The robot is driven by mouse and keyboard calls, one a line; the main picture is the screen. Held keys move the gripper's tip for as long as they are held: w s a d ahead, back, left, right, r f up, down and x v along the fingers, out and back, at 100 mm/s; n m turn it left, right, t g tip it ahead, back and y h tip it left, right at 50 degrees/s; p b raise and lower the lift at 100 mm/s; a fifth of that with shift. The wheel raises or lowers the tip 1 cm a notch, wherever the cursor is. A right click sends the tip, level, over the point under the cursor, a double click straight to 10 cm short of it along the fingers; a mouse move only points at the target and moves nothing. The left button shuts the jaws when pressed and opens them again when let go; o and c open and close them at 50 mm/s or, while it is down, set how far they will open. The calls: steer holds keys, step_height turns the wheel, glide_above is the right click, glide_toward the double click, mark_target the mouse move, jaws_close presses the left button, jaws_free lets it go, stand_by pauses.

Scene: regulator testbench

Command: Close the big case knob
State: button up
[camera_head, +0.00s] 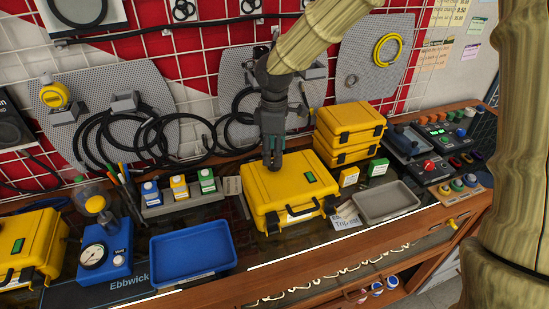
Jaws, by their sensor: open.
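The big yellow case (272,196) stands shut on the bench in the middle of the head view, with black latches and a handle on its front and a green label on its lid. My gripper (273,164) points down at the back left part of the lid. Its dark fingers are open, with nothing seen between them. The fingertips are at or just above the lid; I cannot tell whether they touch it. I cannot make out a knob on this case; the gripper covers part of the lid.
Two stacked yellow cases (345,122) stand behind right. A grey tray (387,203) lies right, a blue tray (193,254) left. Small bottles in a rack (180,203) stand left of the case. Black hoses hang on the wall panels behind.

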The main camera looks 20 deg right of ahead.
mark_target(273, 161)
steer(key=f, duration=0.1)
steer(key=w+f, duration=0.1)
steer(key=f, duration=0.1)
steer(key=shift+w+f, duration=0.1)
steer(key=shift+w, duration=0.15)
steer(key=shift+s+f, duration=0.15)
steer(key=shift+f, duration=0.1)
steer(key=shift+s+p, duration=0.3)
steer(key=shift+s, duration=0.4)
steer(key=shift+w+f, duration=0.5)
steer(key=shift+w, duration=0.05)
steer(key=shift+s+r, duration=0.25)
steer(key=shift+s, duration=0.1)
steer(key=c, duration=0.7)
steer(key=shift+f, duration=0.1)
steer(key=c, duration=0.4)
